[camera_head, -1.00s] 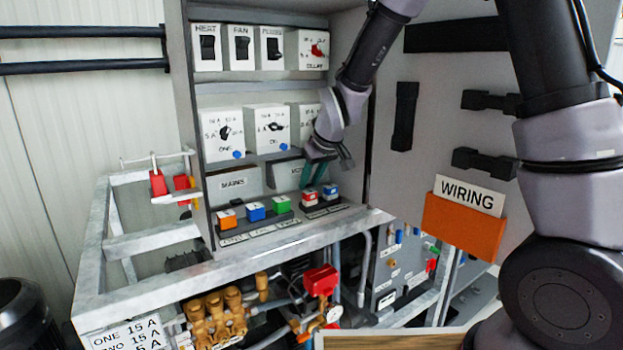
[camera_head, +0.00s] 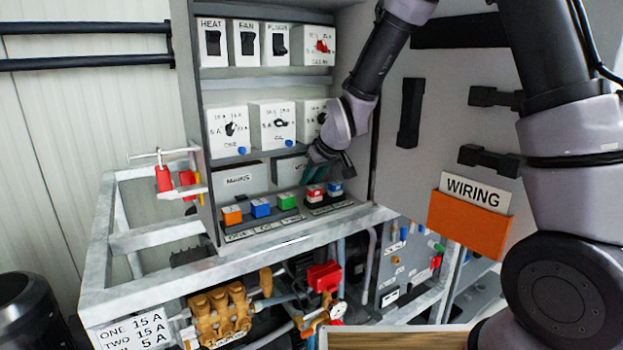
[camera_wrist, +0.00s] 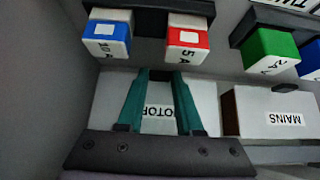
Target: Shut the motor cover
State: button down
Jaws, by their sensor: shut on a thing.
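The motor cover (camera_head: 289,170) is a pale panel on the lower shelf of the grey cabinet, right of the MAINS box (camera_head: 237,180). My gripper (camera_head: 316,178) is in front of its right part and hides most of its label. In the wrist view the motor cover (camera_wrist: 205,100) appears upside down, its label partly visible between the two teal fingers. My gripper (camera_wrist: 158,74) has its fingertips close together at the panel's edge near the buttons, shut on the cover. The exact grip and how far the cover stands open cannot be told.
Blue (camera_wrist: 108,32) and red (camera_wrist: 187,38) buttons sit just beyond my fingertips. A green button (camera_head: 287,202) is to their left in the head view. The cabinet door (camera_head: 445,110) stands open on the right, with an orange WIRING holder (camera_head: 468,222).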

jog(key=c, duration=0.6)
grip_release()
jog(key=shift+s+d+f, duration=0.15)
jog(key=shift+s+f, duration=0.05)
jog(key=shift+f, duration=0.25)
jog(key=shift+o, duration=0.2)
jog(key=shift+r, duration=0.2)
jog(key=shift+s+r, duration=0.1)
jog(key=shift+r, duration=0.35)
jog(key=v, duration=1)
jog(key=shift+f, duration=0.1)
